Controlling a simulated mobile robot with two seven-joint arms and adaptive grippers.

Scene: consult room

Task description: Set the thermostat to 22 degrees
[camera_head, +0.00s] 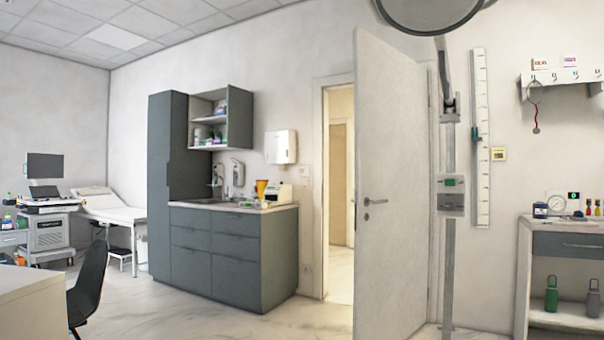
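A small pale yellow wall unit (498,154) with a dark display is fixed to the wall at the right, just beside the tall white measuring strip. It looks like the thermostat, but its reading is too small to make out. Neither my left nor my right gripper is in view, and nothing is seen touching the unit.
A sideboard (576,226) with bottles and small devices stands below right of the wall unit. A pole-mounted lamp (448,265) and an open door (390,250) stand left of it. A sink cabinet (228,262), dark chair (90,285) and desk (30,310) are further left. Open floor (200,315) lies in front.

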